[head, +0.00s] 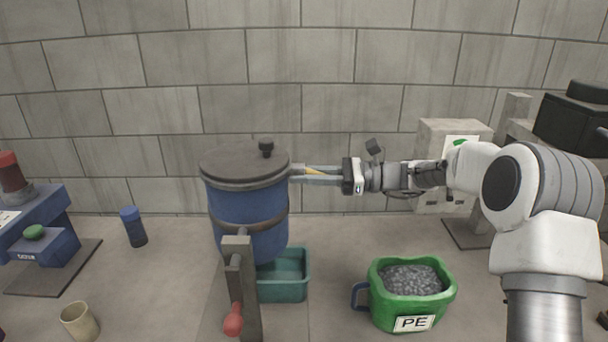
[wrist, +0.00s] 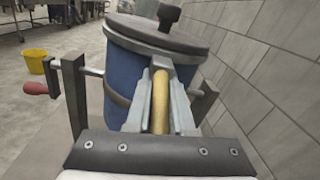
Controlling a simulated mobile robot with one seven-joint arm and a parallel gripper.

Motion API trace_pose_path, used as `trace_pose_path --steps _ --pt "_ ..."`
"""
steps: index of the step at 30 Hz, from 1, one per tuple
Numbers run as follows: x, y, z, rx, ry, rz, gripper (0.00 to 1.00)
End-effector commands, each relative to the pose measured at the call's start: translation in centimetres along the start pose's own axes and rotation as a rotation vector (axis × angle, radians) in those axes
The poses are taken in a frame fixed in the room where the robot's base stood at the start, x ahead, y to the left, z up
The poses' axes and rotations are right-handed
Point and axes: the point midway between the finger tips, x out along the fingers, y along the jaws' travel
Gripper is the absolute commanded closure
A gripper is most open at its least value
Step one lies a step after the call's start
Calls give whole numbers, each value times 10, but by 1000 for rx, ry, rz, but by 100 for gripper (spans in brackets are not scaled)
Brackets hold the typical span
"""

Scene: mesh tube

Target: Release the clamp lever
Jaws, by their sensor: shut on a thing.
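The blue drum (head: 246,217) has a grey lid (head: 240,168) with a black knob (head: 266,147), and the lid sits on its top. The clamp lever, a yellow bar (wrist: 160,105), sticks out from the drum's rim; part of it also shows in the head view (head: 316,171). My gripper (head: 297,173) reaches in from the right, level with the lid. Its fingers (wrist: 162,72) are shut on the lever, one on each side.
A post (head: 238,268) with a red crank handle (head: 233,320) stands before the drum. A teal bin (head: 284,291) is below. A green bucket of grey pellets (head: 383,318) stands right, a blue bottle (head: 133,226) and beige cup (head: 79,322) left. A block wall is behind.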

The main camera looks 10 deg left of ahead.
Motion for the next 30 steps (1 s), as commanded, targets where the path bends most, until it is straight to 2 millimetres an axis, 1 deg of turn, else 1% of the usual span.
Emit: trace_pose_path --steps 7,15,27,28,30 --pt "-1 -2 8 -9 111 20 100" --pt "-2 -1 5 -18 237 45 100" --pt "-3 0 1 -20 258 47 100" --pt "-4 0 1 -20 258 47 76" --pt "-4 0 1 -20 258 47 63"
